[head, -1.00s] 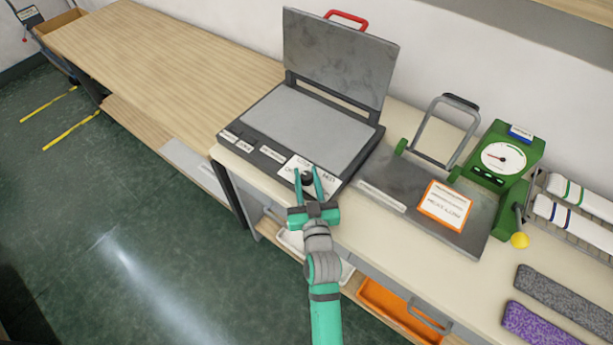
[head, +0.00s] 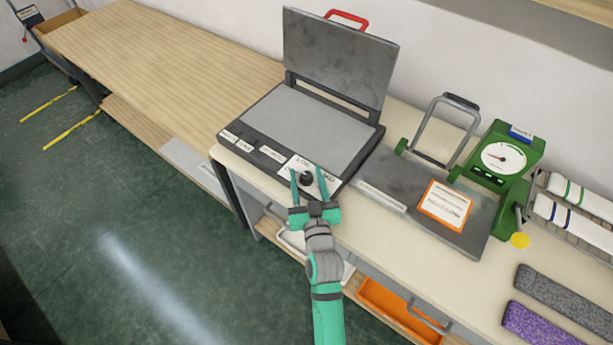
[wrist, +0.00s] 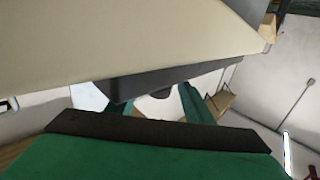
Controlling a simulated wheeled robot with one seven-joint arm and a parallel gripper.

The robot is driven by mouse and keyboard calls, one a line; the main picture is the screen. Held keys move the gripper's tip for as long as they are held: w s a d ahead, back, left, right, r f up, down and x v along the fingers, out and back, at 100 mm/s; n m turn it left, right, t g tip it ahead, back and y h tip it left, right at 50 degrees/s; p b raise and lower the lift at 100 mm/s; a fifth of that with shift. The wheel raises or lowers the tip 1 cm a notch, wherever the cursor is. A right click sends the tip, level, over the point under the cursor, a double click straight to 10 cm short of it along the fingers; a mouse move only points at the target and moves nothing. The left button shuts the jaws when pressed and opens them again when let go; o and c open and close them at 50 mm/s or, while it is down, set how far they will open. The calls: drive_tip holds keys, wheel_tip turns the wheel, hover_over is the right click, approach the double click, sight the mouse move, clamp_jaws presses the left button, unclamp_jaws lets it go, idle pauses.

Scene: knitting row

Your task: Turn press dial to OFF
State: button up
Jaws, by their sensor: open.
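The press (head: 311,125) stands on the bench with its lid raised and a red handle (head: 347,18) on top. Its black dial (head: 306,178) sits on a white label plate (head: 321,182) at the front right corner. The lettering is too small to read for sure, and I cannot tell where the dial points. My gripper (head: 308,181) is open, with one teal finger on each side of the dial and a visible gap to it. In the wrist view the two fingers (wrist: 157,100) are apart, with a dark rounded piece between them.
Right of the press lie a grey plate with an orange-framed card (head: 444,205) and a green gauge (head: 504,157). Rolled socks (head: 570,215) and grey and purple knitted pieces (head: 545,326) lie farther right. An open orange drawer (head: 400,308) is below. The wooden table (head: 165,65) is clear.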

drive_tip(key=shift+s, duration=0.1)
drive_tip(key=s+d, duration=0.1)
drive_tip(key=s, duration=0.9)
drive_tip(key=shift+s+d, duration=0.2)
drive_tip(key=shift+d, duration=0.15)
drive_tip(key=shift+d, duration=0.1)
